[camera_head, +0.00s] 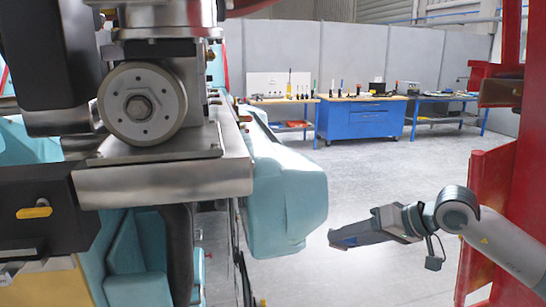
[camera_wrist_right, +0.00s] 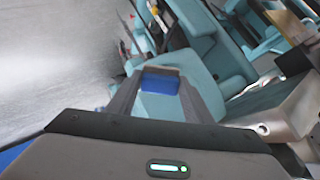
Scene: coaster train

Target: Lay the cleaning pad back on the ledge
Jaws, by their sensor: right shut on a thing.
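My right gripper (camera_head: 338,240) comes in from the right in the head view, over open floor, and points left toward the coaster train. It is shut on the cleaning pad, a small blue block that shows between the fingertips in the right wrist view (camera_wrist_right: 160,83). The pad is held in the air, apart from the train. A flat metal ledge (camera_head: 165,182) juts from the train under a round wheel at the left; I cannot tell if it is the task's ledge. My left gripper is not in view.
The train's teal body (camera_head: 285,195) stands just left of the right gripper. A red post (camera_head: 500,190) rises close behind my right arm. Workbenches with tools, one with a blue cabinet (camera_head: 360,120), stand far back. The grey floor (camera_head: 390,170) between is clear.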

